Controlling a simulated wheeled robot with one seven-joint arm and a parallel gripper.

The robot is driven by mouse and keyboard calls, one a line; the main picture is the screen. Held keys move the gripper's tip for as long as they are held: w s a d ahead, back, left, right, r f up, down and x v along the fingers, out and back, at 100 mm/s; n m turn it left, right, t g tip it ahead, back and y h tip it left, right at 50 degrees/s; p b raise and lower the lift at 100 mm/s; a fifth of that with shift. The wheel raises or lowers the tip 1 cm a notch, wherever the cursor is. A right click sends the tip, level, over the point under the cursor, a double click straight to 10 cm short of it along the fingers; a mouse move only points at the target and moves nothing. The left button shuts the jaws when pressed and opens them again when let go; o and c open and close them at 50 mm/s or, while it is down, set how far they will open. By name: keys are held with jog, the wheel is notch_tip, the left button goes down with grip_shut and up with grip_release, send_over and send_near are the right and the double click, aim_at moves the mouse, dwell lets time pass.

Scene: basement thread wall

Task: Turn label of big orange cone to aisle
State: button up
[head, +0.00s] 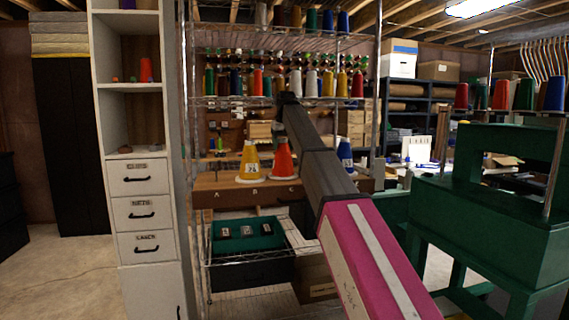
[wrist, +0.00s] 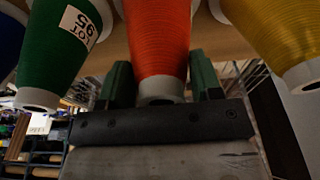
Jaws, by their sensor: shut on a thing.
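The big orange cone (head: 284,162) stands on a wooden shelf board (head: 215,188), right of a yellow cone (head: 249,160) whose white label faces the head camera. In the wrist view the orange cone (wrist: 162,45) appears narrow end down, between the two green fingers of my gripper (wrist: 163,85). My gripper is shut on it near its narrow end. No label shows on the orange side seen in the wrist view.
In the wrist view a green cone (wrist: 52,50) with a "LOT 95" label is close on the left and the yellow cone (wrist: 285,40) on the right. A blue cone (head: 345,153) stands farther right. A green bin (head: 245,236) sits below; shelves with more cones are above.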

jog(key=n, duration=0.3)
jog(key=n+y, duration=0.1)
jog(key=n, duration=0.3)
jog(key=shift+n+g, duration=0.3)
jog(key=n+g, duration=0.1)
jog(key=n, duration=0.5)
jog(key=shift+n, duration=0.3)
jog(key=shift+f, duration=0.2)
jog(key=o, duration=1)
jog(key=shift+c, duration=0.2)
jog(key=shift+r, duration=0.1)
